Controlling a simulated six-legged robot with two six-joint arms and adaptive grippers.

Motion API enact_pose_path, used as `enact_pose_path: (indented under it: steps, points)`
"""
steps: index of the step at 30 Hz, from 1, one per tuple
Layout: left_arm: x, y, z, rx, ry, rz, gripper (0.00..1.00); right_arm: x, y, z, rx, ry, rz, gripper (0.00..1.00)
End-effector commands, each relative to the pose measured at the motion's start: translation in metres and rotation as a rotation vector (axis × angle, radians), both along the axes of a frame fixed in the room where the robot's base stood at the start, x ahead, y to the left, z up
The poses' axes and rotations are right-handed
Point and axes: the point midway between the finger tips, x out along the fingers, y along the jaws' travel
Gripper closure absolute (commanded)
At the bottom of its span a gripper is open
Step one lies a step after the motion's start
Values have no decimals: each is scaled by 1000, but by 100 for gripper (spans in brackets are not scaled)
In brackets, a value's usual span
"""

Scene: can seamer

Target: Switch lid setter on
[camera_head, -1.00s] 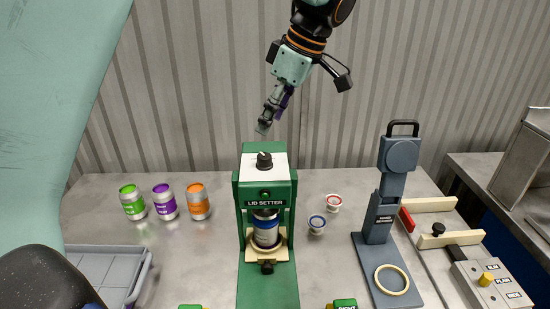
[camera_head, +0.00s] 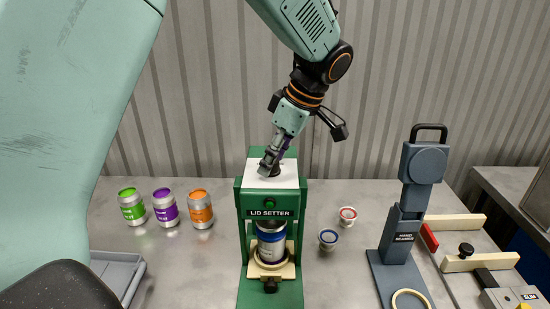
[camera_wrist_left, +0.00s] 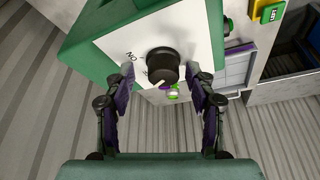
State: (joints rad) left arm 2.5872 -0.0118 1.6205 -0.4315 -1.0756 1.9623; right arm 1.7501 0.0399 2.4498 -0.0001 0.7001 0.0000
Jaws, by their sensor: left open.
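The green lid setter (camera_head: 269,213) stands in the middle of the table, with a blue-topped can (camera_head: 271,240) in its opening. A black knob (camera_wrist_left: 163,65) sits on its white top plate (camera_wrist_left: 115,48). The knob's white pointer mark points to the lower left in the left wrist view, and lettering beside it is partly readable. A small green lamp (camera_head: 269,203) is on the machine's front. My left gripper (camera_head: 268,168) is open at the knob, which lies between and just beyond its fingertips (camera_wrist_left: 163,80); contact cannot be told. My right gripper is not in view.
Green (camera_head: 132,207), purple (camera_head: 166,208) and orange (camera_head: 200,209) cans stand to the left, near a grey tray (camera_head: 122,267). A hand seamer (camera_head: 394,238) stands farther right.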

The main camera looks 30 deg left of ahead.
Motion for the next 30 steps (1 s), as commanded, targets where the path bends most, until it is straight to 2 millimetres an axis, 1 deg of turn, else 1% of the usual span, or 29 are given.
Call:
enact_pose_path:
  steps: [3, 10, 27, 30]
  points:
    - [1, 1, -4, 0, 0, 0, 44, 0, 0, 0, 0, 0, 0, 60]
    - [3, 1, -4, 0, -1, 0, 44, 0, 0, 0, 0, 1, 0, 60]
    - [3, 1, -3, 0, 0, 0, 93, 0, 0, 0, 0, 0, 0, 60]
    - [3, 2, -3, 1, -1, 0, 99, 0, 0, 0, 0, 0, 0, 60]
